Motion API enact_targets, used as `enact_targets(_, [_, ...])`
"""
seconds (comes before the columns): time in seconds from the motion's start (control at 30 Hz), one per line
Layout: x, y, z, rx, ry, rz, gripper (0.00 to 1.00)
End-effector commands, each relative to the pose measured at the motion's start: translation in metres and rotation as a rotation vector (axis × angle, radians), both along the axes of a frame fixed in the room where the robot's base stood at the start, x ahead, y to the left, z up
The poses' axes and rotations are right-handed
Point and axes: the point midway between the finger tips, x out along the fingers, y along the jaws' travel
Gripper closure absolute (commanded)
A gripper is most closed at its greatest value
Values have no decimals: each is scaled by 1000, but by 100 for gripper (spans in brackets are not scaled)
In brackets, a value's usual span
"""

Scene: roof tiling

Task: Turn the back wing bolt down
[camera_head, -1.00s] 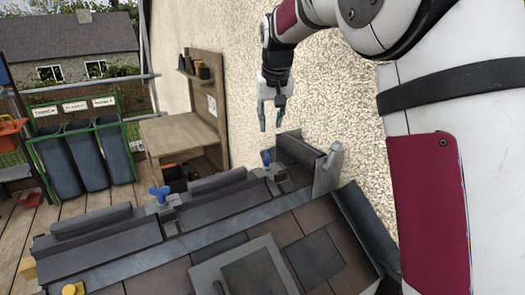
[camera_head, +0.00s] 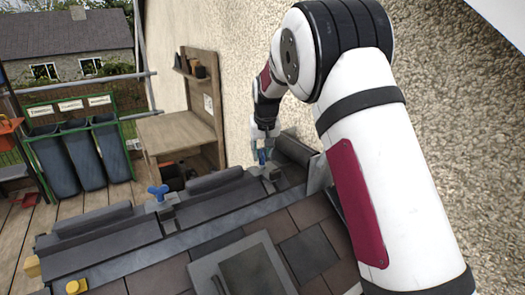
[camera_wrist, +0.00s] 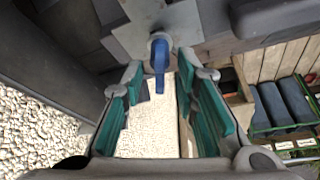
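The back wing bolt (camera_head: 262,157) is blue and sits on a grey clamp at the far end of the roof ridge, near the wall. In the wrist view the blue bolt (camera_wrist: 159,62) is centred at the fingertips, its wing seen nearly edge-on. My gripper (camera_head: 264,141) is just above the bolt in the head view and partly hides it. In the wrist view my gripper (camera_wrist: 160,78) is open, with a green-padded finger on each side and visible gaps to the bolt. A second blue wing bolt (camera_head: 158,193) stands on a clamp nearer the front.
Dark ridge tiles (camera_head: 215,181) lie along the ridge beside the clamps. The rough plaster wall (camera_head: 233,60) rises close behind my arm. A wooden shelf unit (camera_head: 180,130) and several bins (camera_head: 82,157) stand beyond the roof. A yellow knob (camera_head: 74,287) is at the front left.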

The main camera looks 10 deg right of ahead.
Motion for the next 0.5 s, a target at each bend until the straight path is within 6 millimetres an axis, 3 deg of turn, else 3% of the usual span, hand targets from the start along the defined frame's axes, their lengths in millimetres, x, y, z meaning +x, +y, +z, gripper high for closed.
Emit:
enact_targets(0.23, [1,0,-1,0,-1,0,72])
enact_targets(0.27, [0,0,-1,0,-1,0,75])
enact_targets(0.37, [0,0,-1,0,-1,-1,97])
enact_targets(0.5, [0,0,0,0,-1,-1,100])
